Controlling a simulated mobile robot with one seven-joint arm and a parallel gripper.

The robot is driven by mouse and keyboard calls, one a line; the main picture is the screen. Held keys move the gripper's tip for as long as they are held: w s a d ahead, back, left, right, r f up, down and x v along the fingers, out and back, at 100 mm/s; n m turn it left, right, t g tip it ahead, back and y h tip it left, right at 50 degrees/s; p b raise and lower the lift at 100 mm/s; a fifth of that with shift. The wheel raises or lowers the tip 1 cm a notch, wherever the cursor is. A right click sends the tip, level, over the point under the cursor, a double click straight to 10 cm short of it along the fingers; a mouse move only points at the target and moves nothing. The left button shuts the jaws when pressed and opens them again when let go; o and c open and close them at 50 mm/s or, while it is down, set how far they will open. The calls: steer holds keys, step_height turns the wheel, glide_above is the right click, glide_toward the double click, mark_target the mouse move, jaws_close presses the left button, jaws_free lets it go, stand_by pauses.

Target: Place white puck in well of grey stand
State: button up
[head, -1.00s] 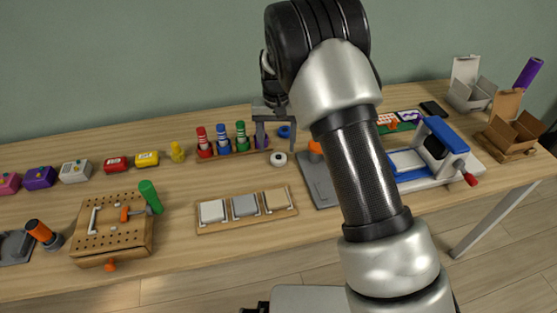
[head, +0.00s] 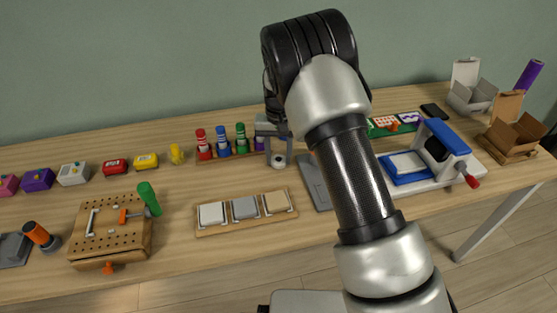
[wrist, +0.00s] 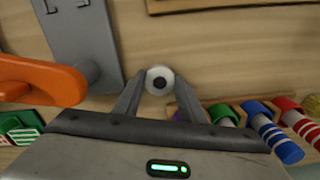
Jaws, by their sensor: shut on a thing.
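In the head view the puck (head: 278,161) shows just below my gripper (head: 277,153), close over the table. A flat grey stand (head: 316,181) lies to the right of the puck, partly hidden by my arm. In the wrist view the grey stand (wrist: 78,35) is at upper left, apart from the puck. Its well cannot be made out clearly.
A rack of red, blue and green cylinders (head: 222,143) stands left of my gripper. A wooden tray with three tiles (head: 245,209) lies in front. Bare table lies between tray and rack.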

mark_target(280, 160)
step_height(280, 160, up, 10)
steer(key=p, duration=0.2)
steer(key=s+d+r+m+b, duration=0.1)
steer(key=s+d+m, duration=1.15)
steer(key=m, duration=0.55)
steer(key=f, duration=0.1)
steer(key=d+f+b, duration=0.1)
steer(key=f, duration=0.1)
steer(key=w+d+f+b, duration=0.1)
steer(key=f, duration=0.1)
steer(key=shift+w+f, duration=0.1)
steer(key=shift+f, duration=0.05)
steer(key=shift+f+b, duration=0.45)
steer(key=shift+f, duration=1.65)
steer(key=shift+f, duration=0.2)
steer(key=o, duration=1.1)
steer(key=shift+o, duration=0.2)
